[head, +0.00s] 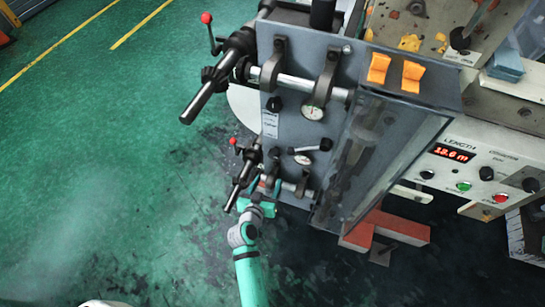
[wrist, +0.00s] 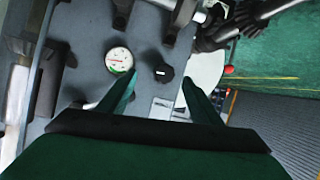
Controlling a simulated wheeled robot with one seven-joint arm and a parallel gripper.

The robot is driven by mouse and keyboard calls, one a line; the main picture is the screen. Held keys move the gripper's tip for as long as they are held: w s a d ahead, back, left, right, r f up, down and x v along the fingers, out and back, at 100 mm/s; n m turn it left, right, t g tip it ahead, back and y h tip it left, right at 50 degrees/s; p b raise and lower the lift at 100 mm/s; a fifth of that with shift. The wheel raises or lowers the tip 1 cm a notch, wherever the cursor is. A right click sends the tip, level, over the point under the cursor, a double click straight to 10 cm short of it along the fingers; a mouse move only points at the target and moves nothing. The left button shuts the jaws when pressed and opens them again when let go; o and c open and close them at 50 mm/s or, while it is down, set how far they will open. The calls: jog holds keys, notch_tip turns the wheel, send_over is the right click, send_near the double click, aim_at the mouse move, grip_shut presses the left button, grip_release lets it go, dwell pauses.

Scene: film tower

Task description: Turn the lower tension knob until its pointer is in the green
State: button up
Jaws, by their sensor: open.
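The lower tension knob (wrist: 163,73) is black with a short white mark, on the grey panel in the wrist view. The gauge needle is too small to read surely. My gripper (wrist: 160,81) is open and empty. Its fingertips appear on either side of the knob in the picture, and no contact shows. In the head view my gripper (head: 262,189) is by the lower roller.
A black lower handle (head: 243,178) with a red ball juts out beside my gripper. The upper knob (head: 274,104) and upper gauge (head: 313,112) are above. A black lever (head: 325,145) is right of the lower gauge. Green floor (head: 120,150) on the left is clear.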

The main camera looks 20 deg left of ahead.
aim_at(273, 156)
jog(key=shift+h, duration=0.3)
jog(key=w, duration=0.4)
jog(key=w+a+f, duration=0.1)
jog(key=w, duration=0.3)
jog(key=w+a+f, duration=0.1)
jog(key=w, duration=0.4)
jog(key=shift+a+f, duration=0.15)
jog(key=shift+f, duration=0.05)
jog(key=shift+a, duration=0.1)
jog(key=c, duration=1)
